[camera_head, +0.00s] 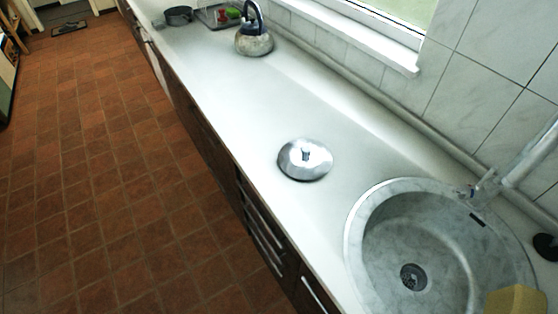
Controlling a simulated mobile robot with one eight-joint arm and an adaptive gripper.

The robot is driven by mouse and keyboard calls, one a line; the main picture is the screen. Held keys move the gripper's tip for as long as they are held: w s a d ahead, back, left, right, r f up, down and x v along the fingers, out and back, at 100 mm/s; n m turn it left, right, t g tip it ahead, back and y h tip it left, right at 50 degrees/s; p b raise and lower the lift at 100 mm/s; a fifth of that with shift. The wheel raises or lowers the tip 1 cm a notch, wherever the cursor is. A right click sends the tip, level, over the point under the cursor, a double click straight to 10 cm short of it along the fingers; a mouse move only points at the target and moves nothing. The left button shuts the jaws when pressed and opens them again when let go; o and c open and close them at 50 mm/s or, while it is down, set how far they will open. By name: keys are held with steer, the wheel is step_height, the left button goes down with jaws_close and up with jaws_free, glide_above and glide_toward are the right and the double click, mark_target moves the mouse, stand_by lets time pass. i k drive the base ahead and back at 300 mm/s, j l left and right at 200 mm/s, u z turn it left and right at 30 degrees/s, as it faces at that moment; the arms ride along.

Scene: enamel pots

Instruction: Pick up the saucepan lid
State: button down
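The saucepan lid (305,160) is round, shiny and silver with a small upright knob in its middle. It lies flat on the white countertop (250,120), left of the sink and near the middle of the counter's depth. Nothing touches it from above. My gripper is not in this view, so its place and state are hidden.
A round grey sink (380,240) with a faucet (486,186) is right of the lid. A kettle (254,40) stands farther back, with a dark pot (178,15) beyond it. The counter around the lid is clear. The tiled floor (110,180) is open at left.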

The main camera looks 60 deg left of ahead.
mark_target(301, 159)
steer(key=u, duration=2.2)
steer(key=z, duration=3.1)
steer(key=u, duration=3.1)
